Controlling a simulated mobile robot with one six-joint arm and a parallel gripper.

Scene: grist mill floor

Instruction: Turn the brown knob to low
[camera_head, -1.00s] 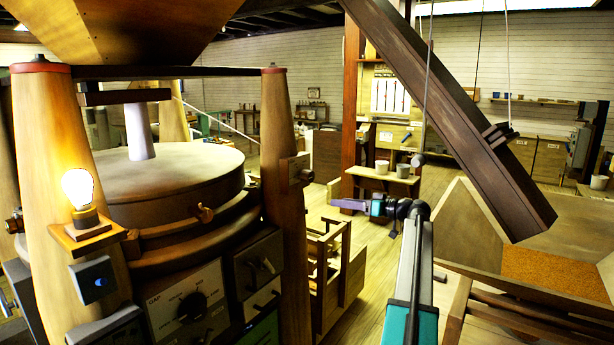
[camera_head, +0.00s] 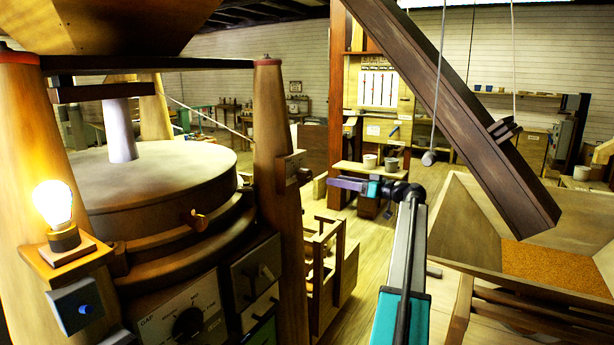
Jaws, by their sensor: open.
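A wooden box on the millstone's right post carries a small dark brown knob (camera_head: 305,175) on its right side; its setting is too small to read. A panel marked GAP (camera_head: 209,307) on the front of the mill has a dark, nearly black dial knob (camera_head: 187,322) with the panel cut off by the bottom edge. I cannot tell for sure which is the brown knob. My gripper (camera_head: 334,183), with purple fingers, is open and empty at the end of my outstretched arm, to the right of the post and apart from both knobs.
A lit bulb (camera_head: 53,205) and a box with a blue knob (camera_head: 85,309) are on the left post. A slanted wooden chute (camera_head: 465,125) hangs at right above a grain bin (camera_head: 480,222). A wooden rack (camera_head: 325,262) stands beside the mill. Open floor (camera_head: 350,312) lies between.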

